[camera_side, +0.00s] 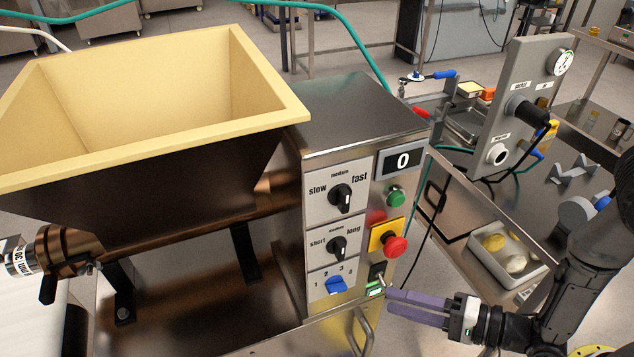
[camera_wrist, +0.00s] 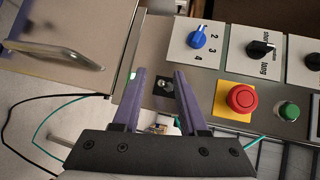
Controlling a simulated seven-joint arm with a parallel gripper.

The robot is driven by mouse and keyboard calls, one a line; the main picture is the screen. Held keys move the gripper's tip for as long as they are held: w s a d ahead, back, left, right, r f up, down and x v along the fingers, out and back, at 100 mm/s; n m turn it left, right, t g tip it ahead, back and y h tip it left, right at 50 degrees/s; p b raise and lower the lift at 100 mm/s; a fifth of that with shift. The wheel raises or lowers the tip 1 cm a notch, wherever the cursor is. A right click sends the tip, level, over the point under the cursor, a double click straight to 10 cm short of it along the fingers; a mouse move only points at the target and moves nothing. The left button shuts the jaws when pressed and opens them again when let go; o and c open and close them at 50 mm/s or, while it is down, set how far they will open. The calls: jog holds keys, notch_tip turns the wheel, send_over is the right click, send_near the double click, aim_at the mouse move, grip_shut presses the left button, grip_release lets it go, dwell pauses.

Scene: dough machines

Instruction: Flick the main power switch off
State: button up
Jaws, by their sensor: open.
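The main power switch (camera_side: 377,274) is a small metal toggle on a black plate, low on the right side of the machine's control panel, just above a green-lit label (camera_side: 375,291). My gripper (camera_side: 390,302) has purple fingers, is open and empty, and points at the panel from the right, slightly below the switch. It also shows in the wrist view (camera_wrist: 159,71). I cannot tell the toggle's exact position.
Above the switch are a red stop button (camera_side: 396,246) on yellow and a green button (camera_side: 395,196). A blue selector knob (camera_side: 336,285) and black dials (camera_side: 340,197) are to the left. A metal handle (camera_side: 362,330) juts out below. A tray (camera_side: 505,262) with dough pieces stands right.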

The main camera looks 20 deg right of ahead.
jog(key=s, duration=0.4)
jog(key=shift+s, duration=0.1)
dwell(0.4)
jog(key=shift+d, duration=0.1)
notch_tip(320, 180, up, 8)
jog(key=s+d, duration=0.1)
jog(key=s, duration=0.1)
jog(key=shift+s+d+f, duration=0.15)
jog(key=shift+d, duration=0.25)
dwell(0.5)
